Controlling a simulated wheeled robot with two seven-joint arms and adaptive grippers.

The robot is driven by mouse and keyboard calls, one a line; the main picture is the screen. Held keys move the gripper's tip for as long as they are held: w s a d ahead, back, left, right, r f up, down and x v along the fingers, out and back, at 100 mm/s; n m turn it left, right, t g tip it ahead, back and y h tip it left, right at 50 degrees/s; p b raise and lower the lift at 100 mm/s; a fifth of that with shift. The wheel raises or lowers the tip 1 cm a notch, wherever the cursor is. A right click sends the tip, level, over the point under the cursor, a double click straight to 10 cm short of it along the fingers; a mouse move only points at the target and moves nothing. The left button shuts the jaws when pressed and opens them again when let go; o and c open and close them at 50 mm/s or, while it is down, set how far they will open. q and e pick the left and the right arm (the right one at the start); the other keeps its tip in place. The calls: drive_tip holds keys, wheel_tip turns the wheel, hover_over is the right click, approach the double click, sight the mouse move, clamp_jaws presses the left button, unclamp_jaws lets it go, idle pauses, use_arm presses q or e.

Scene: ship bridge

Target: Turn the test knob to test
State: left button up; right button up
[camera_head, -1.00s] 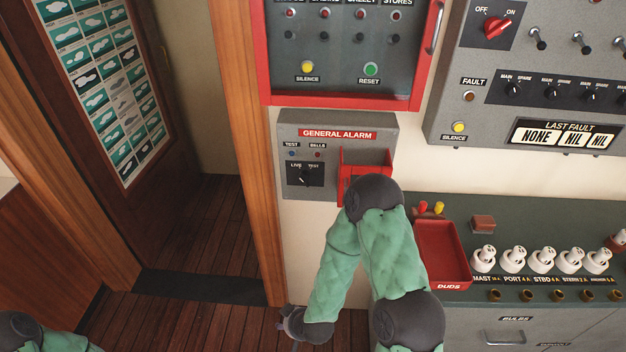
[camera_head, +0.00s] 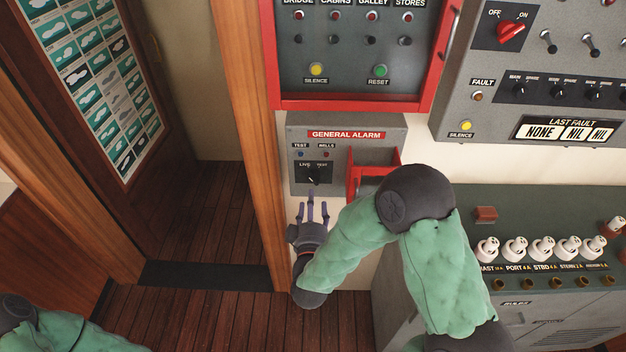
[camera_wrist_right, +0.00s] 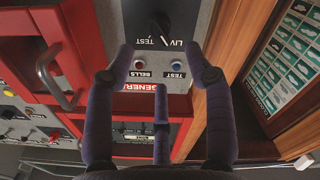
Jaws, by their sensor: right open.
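The general alarm panel (camera_head: 337,128) is a grey box on the wall. My left gripper is out of view.
A red guard (camera_head: 372,172) juts out to the right of the knob. A red-framed alarm panel (camera_head: 350,102) is above. A wooden door post (camera_head: 262,150) stands close on the left.

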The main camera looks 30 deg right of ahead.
sight(313, 182)
drive_tip(key=b+x, duration=0.1)
drive_tip(key=x, duration=0.8)
drive_tip(key=shift+w, duration=0.2)
clamp_jaws()
